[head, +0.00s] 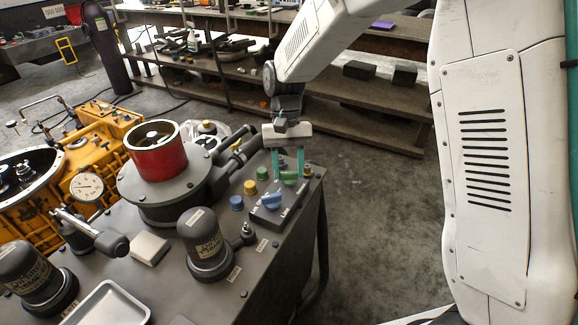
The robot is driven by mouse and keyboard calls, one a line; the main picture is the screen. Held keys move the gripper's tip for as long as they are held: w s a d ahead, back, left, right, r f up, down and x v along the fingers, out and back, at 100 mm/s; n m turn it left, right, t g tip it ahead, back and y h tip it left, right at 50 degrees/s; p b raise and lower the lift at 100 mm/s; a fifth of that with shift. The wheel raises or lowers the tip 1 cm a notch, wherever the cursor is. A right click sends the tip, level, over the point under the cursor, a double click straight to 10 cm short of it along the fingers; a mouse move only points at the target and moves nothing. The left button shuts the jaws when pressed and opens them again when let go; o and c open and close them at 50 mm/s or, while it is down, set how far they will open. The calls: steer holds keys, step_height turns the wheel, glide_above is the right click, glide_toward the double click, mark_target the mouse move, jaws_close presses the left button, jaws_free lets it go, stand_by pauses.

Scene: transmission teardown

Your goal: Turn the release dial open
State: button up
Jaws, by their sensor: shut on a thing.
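My gripper (288,174) reaches down from above onto the right end of the bench, its two teal fingers on either side of a green dial (289,178). The fingers are shut on this dial and partly cover it. A blue dial (272,200) sits just in front of it on a dark box with small pale labels. The labels are too small to read, so I cannot tell by them which dial is the release dial. The green dial's exact angle is partly hidden.
Blue and yellow knobs (250,187) stand left of the dials. A dark capped cylinder (205,245) and a red-ringed housing (158,150) stand on the dark bench (240,275). A metal tray (108,305) is at the front left. Floor right of the bench is clear.

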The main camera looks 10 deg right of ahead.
steer(key=n, duration=0.2)
steer(key=n+h, duration=0.1)
steer(key=shift+a+n+h, duration=0.15)
steer(key=shift+n+h, duration=0.15)
steer(key=shift+n, duration=0.1)
steer(key=shift+n+t+h, duration=0.4)
steer(key=shift+n+h, duration=0.2)
steer(key=shift+n, duration=1.1)
steer(key=o, duration=1)
steer(key=v, duration=0.8)
steer(key=shift+s, duration=0.1)
